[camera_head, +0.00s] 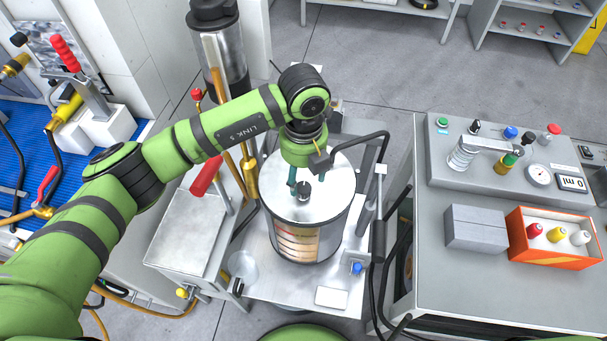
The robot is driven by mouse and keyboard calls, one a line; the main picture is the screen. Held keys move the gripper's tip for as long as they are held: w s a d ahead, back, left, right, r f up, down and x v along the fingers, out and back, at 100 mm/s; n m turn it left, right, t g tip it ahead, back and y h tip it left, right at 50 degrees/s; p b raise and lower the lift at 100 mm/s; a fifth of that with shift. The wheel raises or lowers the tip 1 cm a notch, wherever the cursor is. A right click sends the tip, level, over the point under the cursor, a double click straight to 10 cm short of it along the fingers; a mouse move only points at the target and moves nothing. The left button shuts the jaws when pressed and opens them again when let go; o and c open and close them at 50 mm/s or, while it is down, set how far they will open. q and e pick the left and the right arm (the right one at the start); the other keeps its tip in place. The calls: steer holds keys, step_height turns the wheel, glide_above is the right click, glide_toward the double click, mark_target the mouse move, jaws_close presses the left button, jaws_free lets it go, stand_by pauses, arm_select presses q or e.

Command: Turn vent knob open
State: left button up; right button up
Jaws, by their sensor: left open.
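A clear cylindrical vessel (296,243) with a round metal lid (325,199) stands on a metal stand in the middle of the head view. A small black knob (304,189) shows on the lid, and I take it to be the vent knob. My left gripper (298,184) points down over the lid, with its teal fingers close beside the knob. The gripper is open. I cannot tell whether a finger touches the knob, and the arm's wrist hides the lid's far part. My right gripper is out of view.
A grey bench (468,292) holds a control panel and an orange box (552,262).

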mark_target(303, 188)
arm_select(q)
steer(key=f, duration=0.1)
steer(key=f+p, duration=0.1)
steer(key=f, duration=0.2)
steer(key=shift+w+f, duration=0.3)
steer(key=shift+f, duration=0.1)
steer(key=shift+s+r, duration=0.1)
steer(key=shift+s, duration=0.1)
